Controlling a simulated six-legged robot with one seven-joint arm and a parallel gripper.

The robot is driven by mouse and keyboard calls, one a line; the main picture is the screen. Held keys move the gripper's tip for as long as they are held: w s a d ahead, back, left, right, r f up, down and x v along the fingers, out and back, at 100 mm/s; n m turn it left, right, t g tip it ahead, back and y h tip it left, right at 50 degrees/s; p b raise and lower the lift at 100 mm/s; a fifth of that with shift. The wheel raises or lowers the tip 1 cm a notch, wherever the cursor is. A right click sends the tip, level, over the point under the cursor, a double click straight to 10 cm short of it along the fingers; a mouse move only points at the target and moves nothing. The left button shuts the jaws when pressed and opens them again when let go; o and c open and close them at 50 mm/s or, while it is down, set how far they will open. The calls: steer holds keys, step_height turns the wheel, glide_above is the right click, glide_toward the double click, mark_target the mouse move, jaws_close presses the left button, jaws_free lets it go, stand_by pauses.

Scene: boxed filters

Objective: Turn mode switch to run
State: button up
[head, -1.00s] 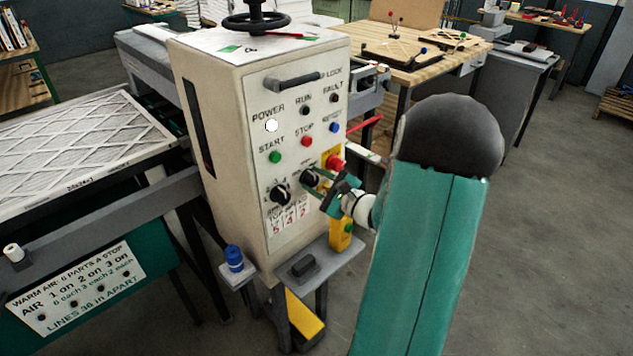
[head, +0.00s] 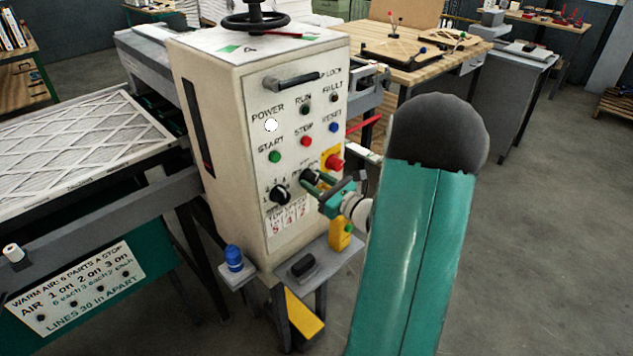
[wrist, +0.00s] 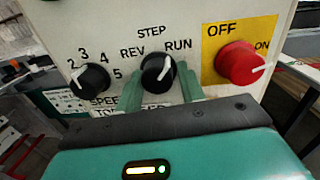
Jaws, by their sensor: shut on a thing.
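The mode switch (wrist: 157,73) is a black round knob with a white pointer line, on the cream control panel. Around it are the labels REV, STEP and RUN. In the wrist view its pointer slants up and right, toward the RUN label (wrist: 178,44). My gripper (wrist: 161,88) has one green finger at each side of the knob and is shut on it. In the head view my gripper (head: 312,181) is at the panel's lower right, and the fingers partly hide the mode switch (head: 307,174).
A black numbered speed knob (wrist: 95,78) sits left of the mode switch. A red OFF/ON knob (wrist: 240,64) on a yellow plate is close on the right. Below the panel is a grey shelf (head: 335,262) with a black block (head: 302,265). Open floor lies to the right.

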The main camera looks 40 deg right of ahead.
steer(key=shift+a+f+m, duration=0.1)
steer(key=shift+a+m, duration=0.3)
steer(key=shift+a, duration=0.05)
steer(key=o, duration=0.9)
steer(key=shift+d, duration=0.15)
steer(key=shift+s+d, duration=0.15)
steer(key=shift+s, duration=0.05)
steer(key=s, duration=0.9)
steer(key=s+d, duration=0.1)
steer(key=s, duration=0.3)
steer(key=shift+s+f, duration=0.15)
steer(key=shift+f, duration=0.2)
